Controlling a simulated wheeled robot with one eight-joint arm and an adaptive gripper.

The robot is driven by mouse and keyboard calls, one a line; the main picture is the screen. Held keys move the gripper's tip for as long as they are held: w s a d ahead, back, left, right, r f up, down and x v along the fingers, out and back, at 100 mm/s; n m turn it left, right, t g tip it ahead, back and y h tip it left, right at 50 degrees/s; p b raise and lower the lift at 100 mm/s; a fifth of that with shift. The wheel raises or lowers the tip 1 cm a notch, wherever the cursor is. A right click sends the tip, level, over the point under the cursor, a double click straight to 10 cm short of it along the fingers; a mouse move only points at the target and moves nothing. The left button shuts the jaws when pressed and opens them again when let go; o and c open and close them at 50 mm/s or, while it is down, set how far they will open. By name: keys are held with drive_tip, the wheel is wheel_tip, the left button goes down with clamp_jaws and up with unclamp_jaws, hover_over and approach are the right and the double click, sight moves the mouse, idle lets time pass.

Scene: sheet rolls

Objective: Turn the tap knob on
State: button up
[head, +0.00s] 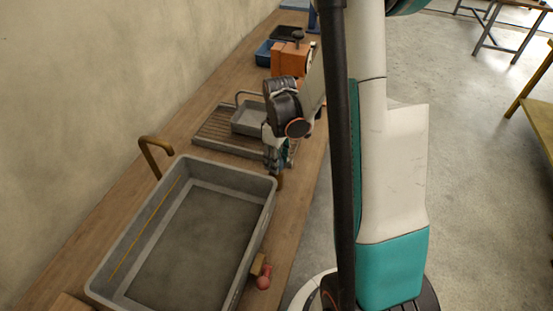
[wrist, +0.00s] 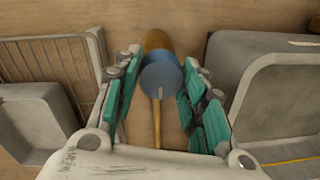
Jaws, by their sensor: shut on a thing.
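A blue round tap knob (wrist: 162,78) with a pale mark on its face sits on a brass body (wrist: 158,41) in the wrist view. A thin brass rod (wrist: 157,125) shows below it. My gripper (wrist: 162,68) has its teal-padded fingers on both sides of the knob and is shut on it. In the head view my gripper (head: 277,162) is at the counter's front side, near the basin's far right corner, and hides the blue knob. A brass spout (head: 148,146) stands behind the grey basin (head: 270,203). A red knob (head: 264,278) sits at the basin's near right side.
A ribbed drainer (head: 212,132) with a grey tray (head: 248,118) lies beyond the basin, close to my gripper. Farther back on the wooden counter (head: 302,190) are an orange-brown box (head: 288,60) and a blue bin (head: 264,52). The wall borders the left; open floor lies right.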

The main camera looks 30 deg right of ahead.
drive_tip(key=m+b, duration=0.1)
drive_tip(key=m, duration=0.3)
drive_tip(key=shift+b, duration=0.3)
drive_tip(key=m+b, duration=0.1)
drive_tip(key=m, duration=0.3)
drive_tip(key=shift+m, duration=0.4)
drive_tip(key=m+b, duration=0.1)
drive_tip(key=m, duration=0.3)
drive_tip(key=shift+m+t, duration=0.3)
drive_tip(key=shift+m+b, duration=0.35)
drive_tip(key=shift+m, duration=1.65)
drive_tip(key=o, duration=1.1)
drive_tip(key=shift+r, duration=0.1)
